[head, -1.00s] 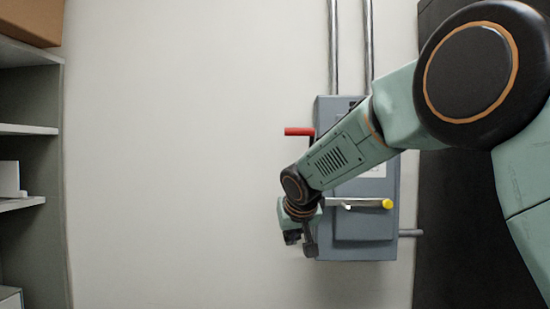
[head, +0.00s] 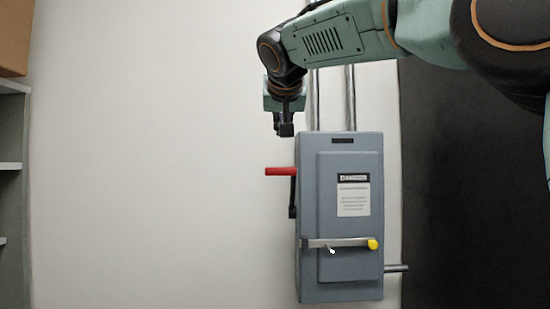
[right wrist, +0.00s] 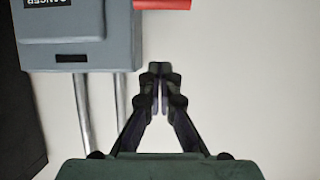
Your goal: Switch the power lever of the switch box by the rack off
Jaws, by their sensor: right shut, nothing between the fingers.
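The grey switch box (head: 310,280) is mounted on the wall in the head view. Its power lever has a red handle (head: 280,171) that sticks out to the left of the box, on a dark arm that runs down the box's left side. My right gripper (head: 286,130) points down, above and apart from the red handle, near the box's top left corner. In the right wrist view the box (right wrist: 120,40) appears upside down, with the red handle (right wrist: 162,4) at the top edge. My right gripper (right wrist: 160,70) is shut and empty there. My left gripper is not in view.
A metal bar with a yellow knob (head: 373,244) crosses the box's front. Two conduits (head: 350,100) rise from its top. The wall between shelves and box is clear.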

